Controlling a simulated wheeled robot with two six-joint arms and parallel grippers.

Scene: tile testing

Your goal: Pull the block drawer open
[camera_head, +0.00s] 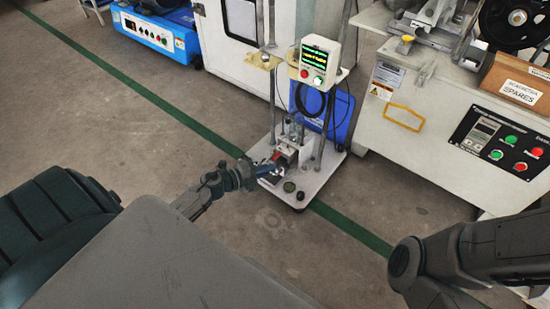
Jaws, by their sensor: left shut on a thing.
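The block drawer (288,153) appears as a small dark part with a red patch, low on the white-based test stand (322,174). My left gripper (268,169) reaches in from the left and is at the front of this part. It is shut on the drawer's front; the fingers are small and partly merge with the dark parts, so the exact grip is hard to see. How far the drawer stands out cannot be told. My right arm shows at the lower right, but its gripper is not visible.
The stand has upright posts and a control box (318,62) with a green display. A blue bin (341,112) is behind it. A machine with a control panel (500,144) and a spares box (518,82) stands at right. The floor (150,130) at left is clear.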

